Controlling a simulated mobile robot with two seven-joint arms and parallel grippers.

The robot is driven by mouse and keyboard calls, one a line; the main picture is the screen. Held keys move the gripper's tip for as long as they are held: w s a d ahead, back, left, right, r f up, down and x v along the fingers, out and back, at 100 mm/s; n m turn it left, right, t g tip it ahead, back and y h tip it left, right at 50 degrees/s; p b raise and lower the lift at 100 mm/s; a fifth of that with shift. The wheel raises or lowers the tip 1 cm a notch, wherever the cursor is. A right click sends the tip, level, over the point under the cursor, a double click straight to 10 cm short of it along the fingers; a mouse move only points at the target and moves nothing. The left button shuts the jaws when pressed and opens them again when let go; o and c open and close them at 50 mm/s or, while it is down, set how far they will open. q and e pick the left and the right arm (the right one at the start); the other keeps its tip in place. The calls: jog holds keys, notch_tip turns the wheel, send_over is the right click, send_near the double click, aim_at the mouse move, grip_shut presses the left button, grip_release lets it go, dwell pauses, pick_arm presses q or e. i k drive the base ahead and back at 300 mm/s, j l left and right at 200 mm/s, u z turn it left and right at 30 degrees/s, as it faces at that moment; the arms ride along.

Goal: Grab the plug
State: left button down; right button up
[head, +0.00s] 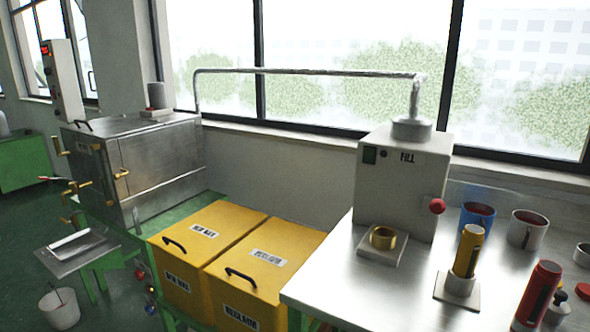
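No thing in the head view is plainly marked as the plug. A small dark piece with a knob (560,299) stands in a pale holder at the lower right, beside a red cylinder with a dark label (539,292); I cannot tell whether it is the plug. A red disc (584,291) lies at the right edge, partly cut off. A brass ring (383,238) sits on a pale square base in front of the machine marked FILL (402,180). Neither of my grippers is in view.
A yellow and orange cylinder (467,251) stands in a holder on the metal table (350,285). Mugs (527,230) stand behind it. Yellow lidded boxes (225,262) and a metal oven (160,160) are to the left. A white bucket (60,309) is on the floor.

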aim_at(558, 309)
jog(key=k+j+z, duration=0.15)
jog(key=z, duration=1.4)
